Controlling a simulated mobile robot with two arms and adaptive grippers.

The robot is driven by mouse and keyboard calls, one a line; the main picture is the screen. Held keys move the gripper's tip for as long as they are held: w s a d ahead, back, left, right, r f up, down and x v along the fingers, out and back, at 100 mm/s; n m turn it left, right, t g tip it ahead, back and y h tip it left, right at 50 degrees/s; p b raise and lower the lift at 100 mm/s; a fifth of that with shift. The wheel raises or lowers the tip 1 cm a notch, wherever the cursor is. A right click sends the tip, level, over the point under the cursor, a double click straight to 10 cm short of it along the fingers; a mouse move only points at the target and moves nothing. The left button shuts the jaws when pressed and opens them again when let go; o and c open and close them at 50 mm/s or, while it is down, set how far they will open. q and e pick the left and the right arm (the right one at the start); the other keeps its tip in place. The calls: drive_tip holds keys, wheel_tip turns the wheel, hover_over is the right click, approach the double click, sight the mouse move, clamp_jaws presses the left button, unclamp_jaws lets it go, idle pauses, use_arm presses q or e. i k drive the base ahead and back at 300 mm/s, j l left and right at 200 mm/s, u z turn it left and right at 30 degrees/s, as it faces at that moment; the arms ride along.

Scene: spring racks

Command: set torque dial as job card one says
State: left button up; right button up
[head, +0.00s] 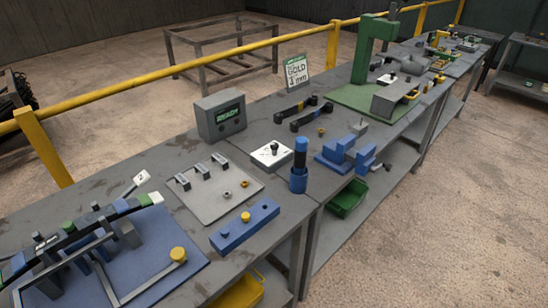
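A white card (297,74) with a green top edge stands upright at the back of the bench; it reads "GOLD" and "1 mm". I cannot tell whether it is job card one. A small white box (264,159) with a black knob (274,149) on top sits mid-bench; it looks like a dial, but its marks are too small to read. A grey box (211,122) behind it has a green screen that seems to read "READY". A blue and black upright cylinder (299,178) stands right of the white box. Neither gripper is in view.
A grey plate (200,208) with clips and small nuts lies left of the dial. A blue block (243,231) with a yellow knob is in front. Black wrenches (292,114), a blue vise (340,155) and a green press (363,62) stand farther along. A yellow rail (205,79) runs behind.

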sight(274, 146)
drive_tip(key=j+u, duration=0.15)
drive_tip(key=u, duration=0.35)
drive_tip(key=j+u, duration=0.2)
drive_tip(key=u, duration=0.3)
drive_tip(key=j+u, duration=0.1)
drive_tip(key=u, duration=0.4)
drive_tip(key=i+j+u, duration=0.1)
drive_tip(key=u, duration=0.4)
